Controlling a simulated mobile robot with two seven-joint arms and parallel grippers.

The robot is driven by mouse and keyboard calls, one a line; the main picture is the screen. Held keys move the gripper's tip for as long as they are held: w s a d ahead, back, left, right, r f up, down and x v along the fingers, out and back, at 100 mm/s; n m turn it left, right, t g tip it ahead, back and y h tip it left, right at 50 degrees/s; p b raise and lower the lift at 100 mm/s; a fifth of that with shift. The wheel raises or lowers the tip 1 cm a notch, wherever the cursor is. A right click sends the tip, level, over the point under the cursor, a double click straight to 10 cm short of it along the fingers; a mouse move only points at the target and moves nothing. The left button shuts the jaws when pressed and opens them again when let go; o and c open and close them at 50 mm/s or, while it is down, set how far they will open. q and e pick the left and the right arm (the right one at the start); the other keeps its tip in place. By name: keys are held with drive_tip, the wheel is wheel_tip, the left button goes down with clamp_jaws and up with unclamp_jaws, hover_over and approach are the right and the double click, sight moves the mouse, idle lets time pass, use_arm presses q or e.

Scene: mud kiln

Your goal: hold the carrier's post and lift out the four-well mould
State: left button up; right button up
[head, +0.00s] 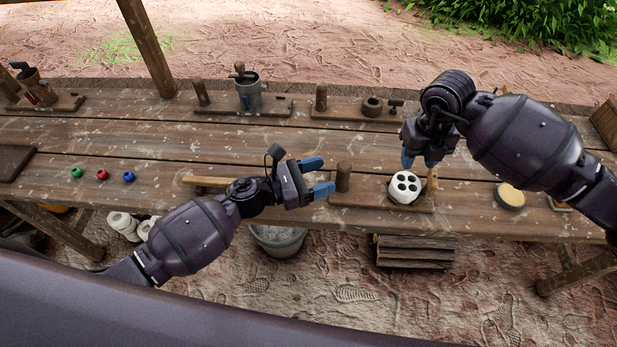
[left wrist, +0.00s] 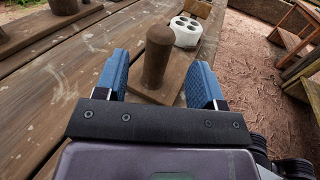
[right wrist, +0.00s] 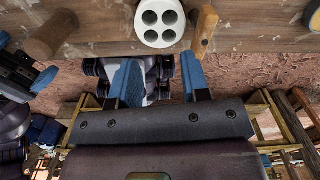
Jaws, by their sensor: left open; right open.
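The carrier (head: 365,201) is a wooden board near the table's front edge, with an upright round-topped post (head: 343,177) at its left end. The white four-well mould (head: 404,187) sits on its right part, wells up; it also shows in the right wrist view (right wrist: 160,22). My left gripper (head: 320,178) is open just left of the post. In the left wrist view the post (left wrist: 157,57) stands in line with the gap between the fingers, not gripped. My right gripper (head: 420,163) is open and empty near the mould, on its far side. I cannot tell its height.
A tan wooden piece (right wrist: 205,30) stands right beside the mould. A round tin (head: 510,196) is further right. Red (head: 102,175), green and blue balls lie at the left. Boards with posts and a grey mug (head: 250,97) line the back. A bucket (head: 278,240) is below.

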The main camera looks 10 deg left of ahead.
use_arm(q)
drive_tip(key=x, duration=0.8)
drive_tip(key=c, duration=1.1)
drive_tip(key=shift+f, duration=0.1)
